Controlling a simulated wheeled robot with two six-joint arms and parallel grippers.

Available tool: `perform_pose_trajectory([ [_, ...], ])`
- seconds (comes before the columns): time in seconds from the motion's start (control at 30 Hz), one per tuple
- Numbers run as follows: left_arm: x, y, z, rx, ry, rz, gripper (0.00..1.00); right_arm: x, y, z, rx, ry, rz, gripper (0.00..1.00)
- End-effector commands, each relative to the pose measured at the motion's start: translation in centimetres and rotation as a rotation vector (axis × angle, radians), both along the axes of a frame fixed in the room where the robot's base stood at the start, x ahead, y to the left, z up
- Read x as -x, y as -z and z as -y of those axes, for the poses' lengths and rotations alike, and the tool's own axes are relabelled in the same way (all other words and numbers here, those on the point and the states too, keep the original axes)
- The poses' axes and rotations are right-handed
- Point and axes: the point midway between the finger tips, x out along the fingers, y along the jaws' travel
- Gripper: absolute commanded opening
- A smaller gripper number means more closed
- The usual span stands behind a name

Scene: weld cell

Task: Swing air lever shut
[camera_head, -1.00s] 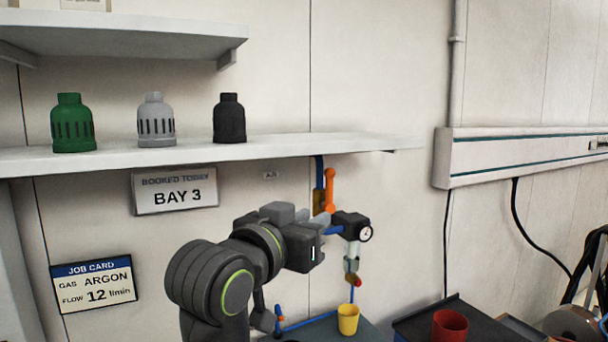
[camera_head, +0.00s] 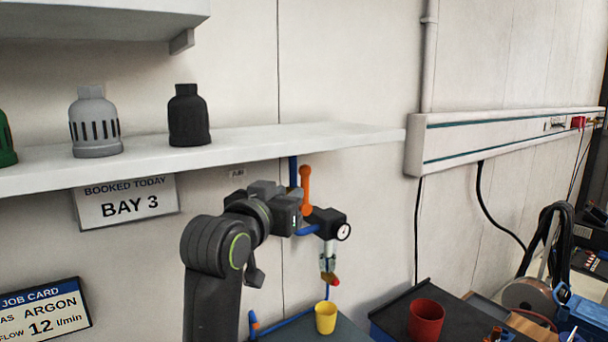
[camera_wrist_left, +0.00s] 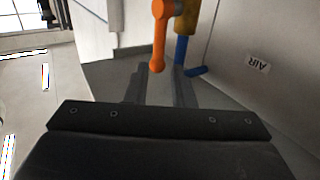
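The orange air lever (camera_head: 305,188) stands upright on the wall beside a vertical blue pipe (camera_head: 293,172), below the shelf. In the left wrist view the lever (camera_wrist_left: 159,40) hangs into the picture from the top, its rounded end in line with the gap between my fingers. My left gripper (camera_head: 298,205) is at the lever's left, close to it. In the left wrist view its two fingers (camera_wrist_left: 160,85) are apart with nothing visibly clamped. Whether they touch the lever I cannot tell. My right gripper is not in view.
A black regulator with a round gauge (camera_head: 343,232) sits right of the lever. A white shelf (camera_head: 300,139) with nozzle-like canisters runs above. A yellow cup (camera_head: 326,318) and a red cup (camera_head: 426,320) stand below.

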Motion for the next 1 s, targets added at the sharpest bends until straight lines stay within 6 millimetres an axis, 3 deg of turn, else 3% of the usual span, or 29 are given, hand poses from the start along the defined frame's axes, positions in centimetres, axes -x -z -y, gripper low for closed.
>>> perform_pose_trajectory([
  [0.13, -2.4, -0.3, 1.0, -0.001, 0.000, -0.004, 0.22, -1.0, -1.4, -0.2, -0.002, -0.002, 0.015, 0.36],
  [0.5, -6.9, -0.3, 2.9, -0.001, 0.000, -0.001, 0.22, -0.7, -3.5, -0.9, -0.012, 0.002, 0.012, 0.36],
  [1.0, -8.2, 0.0, 3.4, 0.000, 0.000, 0.001, 0.22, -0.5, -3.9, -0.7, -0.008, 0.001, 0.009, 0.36],
])
